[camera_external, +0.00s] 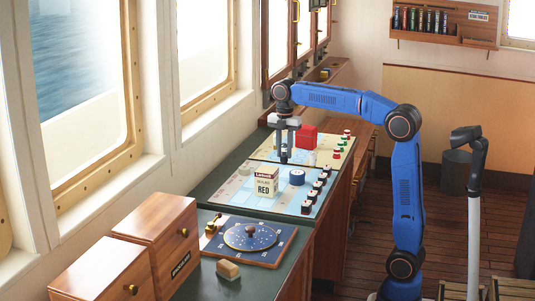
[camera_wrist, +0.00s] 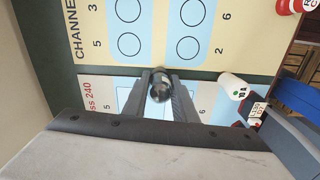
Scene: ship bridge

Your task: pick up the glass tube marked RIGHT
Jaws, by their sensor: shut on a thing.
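My gripper (camera_external: 284,148) points down over the chart boards on the green counter. It is shut on a dark, glossy, round-ended thing (camera_wrist: 160,86), which sits between the two fingers in the wrist view. I see it nearly end-on, and no marking can be read on it, so I cannot tell whether it is the tube marked RIGHT.
A yellow board (camera_external: 270,147) and a pale blue board (camera_external: 239,188) lie on the counter. A red block (camera_external: 307,136), a white box marked RED (camera_external: 266,182), a blue round piece (camera_external: 297,177) and small pieces stand there. Wooden boxes (camera_external: 158,228) and a dial board (camera_external: 250,238) are nearer.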

